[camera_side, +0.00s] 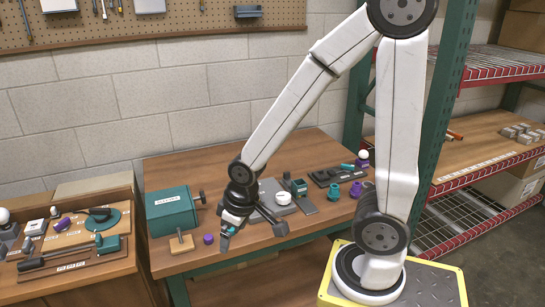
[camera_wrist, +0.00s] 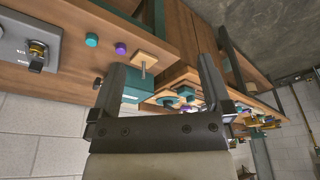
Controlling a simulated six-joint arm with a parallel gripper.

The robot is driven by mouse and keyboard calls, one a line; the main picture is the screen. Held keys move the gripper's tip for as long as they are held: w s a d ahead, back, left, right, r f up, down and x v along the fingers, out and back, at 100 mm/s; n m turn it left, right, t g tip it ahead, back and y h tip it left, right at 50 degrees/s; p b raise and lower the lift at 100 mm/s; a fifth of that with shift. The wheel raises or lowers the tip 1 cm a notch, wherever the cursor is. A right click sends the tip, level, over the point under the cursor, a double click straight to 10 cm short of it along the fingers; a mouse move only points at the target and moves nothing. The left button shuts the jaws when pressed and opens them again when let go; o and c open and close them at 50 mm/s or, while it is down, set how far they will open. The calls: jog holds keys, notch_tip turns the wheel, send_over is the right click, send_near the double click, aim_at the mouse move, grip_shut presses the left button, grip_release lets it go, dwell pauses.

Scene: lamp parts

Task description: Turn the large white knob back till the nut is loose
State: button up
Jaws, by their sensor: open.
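In the side view, a grey plate (camera_side: 266,212) lies on the bench behind and right of my gripper. A round white part, apparently the large white knob (camera_side: 283,198), sits on it. The nut cannot be made out there. My gripper (camera_side: 227,238) hangs low over the front of the bench, left of the plate and apart from the white knob. In the wrist view, my gripper (camera_wrist: 162,68) has its two fingers wide apart with nothing between them. A grey plate with a brass fitting (camera_wrist: 38,50) shows at the left edge; no white knob is visible there.
A teal box (camera_side: 172,211) and a wooden block with a pin (camera_side: 181,242) stand left of my gripper. A purple cap (camera_side: 208,239) lies close beside it. A teal cap (camera_wrist: 91,40) shows in the wrist view. Several small parts stand at the bench's right; a green rack post (camera_side: 455,90) rises beyond.

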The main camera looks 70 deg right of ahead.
jog(key=m+g, duration=0.3)
jog(key=m, duration=2)
send_over(282, 196)
notch_tip(282, 196, down, 7)
jog(key=shift+d+f, duration=0.1)
jog(key=shift+d, duration=0.05)
jog(key=shift+f, duration=0.1)
jog(key=shift+f, duration=3.8)
